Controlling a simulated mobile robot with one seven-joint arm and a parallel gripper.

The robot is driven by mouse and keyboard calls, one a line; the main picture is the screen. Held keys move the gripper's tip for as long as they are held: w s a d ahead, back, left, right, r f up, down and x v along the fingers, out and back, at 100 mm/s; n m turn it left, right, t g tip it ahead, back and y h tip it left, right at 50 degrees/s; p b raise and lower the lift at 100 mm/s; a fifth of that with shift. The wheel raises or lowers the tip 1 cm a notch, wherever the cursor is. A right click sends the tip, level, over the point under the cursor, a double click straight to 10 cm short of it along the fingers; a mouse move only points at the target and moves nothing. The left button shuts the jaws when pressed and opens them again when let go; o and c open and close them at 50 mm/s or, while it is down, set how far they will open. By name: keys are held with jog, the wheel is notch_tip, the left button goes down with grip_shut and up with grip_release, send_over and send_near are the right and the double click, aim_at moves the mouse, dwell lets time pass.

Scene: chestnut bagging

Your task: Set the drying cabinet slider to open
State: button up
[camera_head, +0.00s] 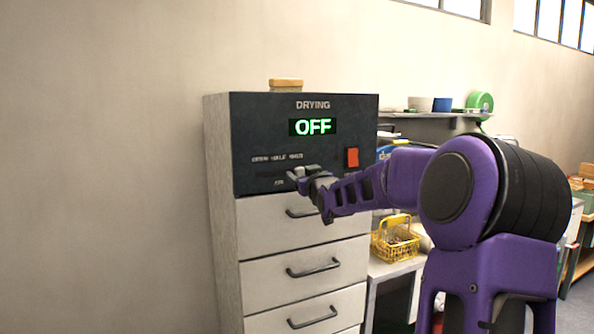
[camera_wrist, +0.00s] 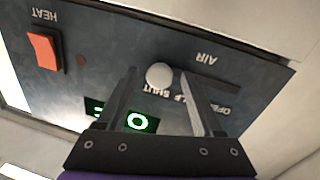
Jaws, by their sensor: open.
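The drying cabinet (camera_head: 220,180) stands against the wall, with a dark control panel on top. Its display (camera_head: 313,126) reads OFF. The air slider's round pale knob (camera_wrist: 159,76) is near the SHUT mark in the wrist view, where the panel appears upside down. The slider's dark slot (camera_wrist: 232,88) runs from the knob toward the OPEN mark. My gripper (camera_wrist: 160,72) is open, with one finger on each side of the knob; I cannot tell if either touches it. In the head view my gripper (camera_head: 305,174) covers the knob at the panel's lower middle.
A red heat switch (camera_head: 352,157) sits to the right of the slider; it also shows in the wrist view (camera_wrist: 44,51). Drawers with dark handles (camera_head: 313,268) lie below the panel. A wooden-looking block (camera_head: 286,85) rests on top. A yellow basket (camera_head: 395,243) stands to the right.

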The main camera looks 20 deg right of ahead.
jog(key=shift+w, duration=0.2)
jog(key=shift+c, duration=0.2)
grip_shut()
jog(key=shift+r, duration=0.1)
dwell(1.1)
